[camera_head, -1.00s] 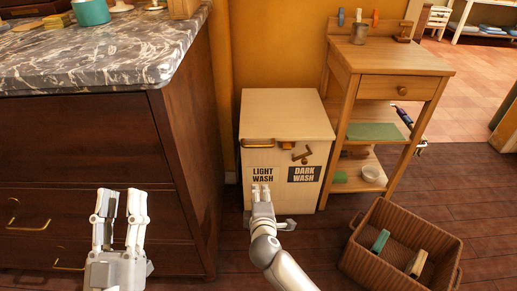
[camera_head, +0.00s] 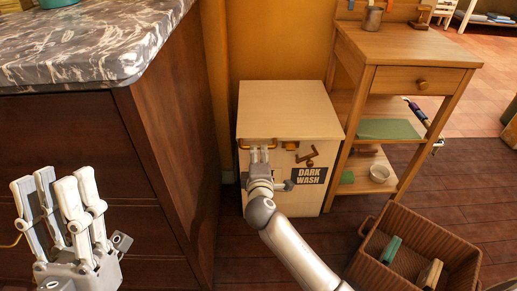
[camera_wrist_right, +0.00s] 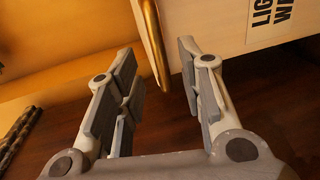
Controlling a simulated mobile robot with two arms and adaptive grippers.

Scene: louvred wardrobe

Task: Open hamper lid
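The hamper (camera_head: 290,112) is a pale wooden box with a flat, closed lid. Its front carries a brass bar handle (camera_head: 258,144) at the upper left and a "DARK WASH" label (camera_head: 309,176); the "LIGHT WASH" label is mostly hidden behind my right gripper. My right gripper (camera_head: 260,153) is at the hamper front, just below the brass handle. In the right wrist view it is open (camera_wrist_right: 160,85), and the brass handle (camera_wrist_right: 156,45) stands just beyond and between the fingertips, not gripped. My left gripper (camera_head: 50,190) is open and empty, in front of the dark cabinet.
A dark cabinet (camera_head: 70,140) with a marble top stands close on the left. A wooden side table (camera_head: 415,55) with shelves stands right of the hamper. A wicker basket (camera_head: 425,235) holding items sits on the floor at the lower right.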

